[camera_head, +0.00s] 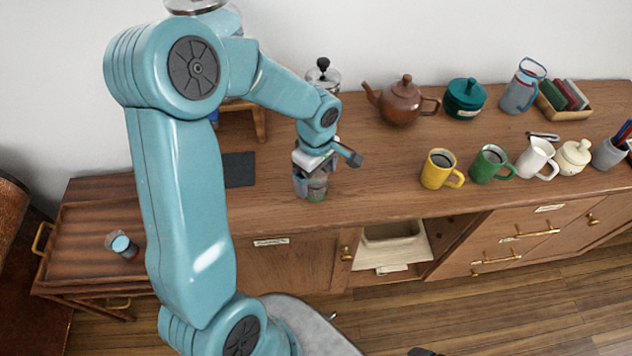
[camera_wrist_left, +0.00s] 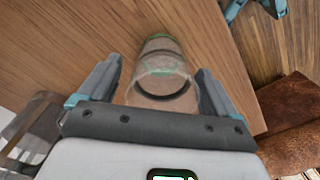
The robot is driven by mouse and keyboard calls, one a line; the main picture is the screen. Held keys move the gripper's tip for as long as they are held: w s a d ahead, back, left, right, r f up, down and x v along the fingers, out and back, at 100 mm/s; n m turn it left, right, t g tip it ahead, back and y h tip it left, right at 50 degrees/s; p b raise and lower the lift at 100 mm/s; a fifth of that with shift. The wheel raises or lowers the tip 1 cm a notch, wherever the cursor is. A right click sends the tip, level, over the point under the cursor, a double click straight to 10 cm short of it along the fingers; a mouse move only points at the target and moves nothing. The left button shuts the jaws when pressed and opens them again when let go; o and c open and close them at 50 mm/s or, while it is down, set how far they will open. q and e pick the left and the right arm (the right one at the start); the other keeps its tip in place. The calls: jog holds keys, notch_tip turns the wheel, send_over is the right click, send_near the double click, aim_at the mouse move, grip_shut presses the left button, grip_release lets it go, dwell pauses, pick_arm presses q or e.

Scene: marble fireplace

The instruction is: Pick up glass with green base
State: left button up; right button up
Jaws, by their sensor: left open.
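The clear glass with the green base (camera_head: 314,192) stands upright on the wooden sideboard near its front edge, partly hidden by my left gripper (camera_head: 325,163). In the left wrist view the glass (camera_wrist_left: 160,62) is between the two fingers of my left gripper (camera_wrist_left: 158,80). The fingers are apart, one on each side of it, with small gaps visible. My right gripper does not show clearly in either view.
A yellow mug (camera_head: 437,170) and a green mug (camera_head: 487,166) stand to the right. A dark mat (camera_head: 239,170) lies left of the gripper.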

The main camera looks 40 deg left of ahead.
pick_arm(q)
jog(key=shift+s+d+r, duration=0.1)
jog(key=shift+s+r, duration=0.05)
jog(key=shift+s, duration=0.15)
jog(key=shift+c, duration=0.9)
jog(key=shift+w, duration=0.2)
jog(key=c, duration=1)
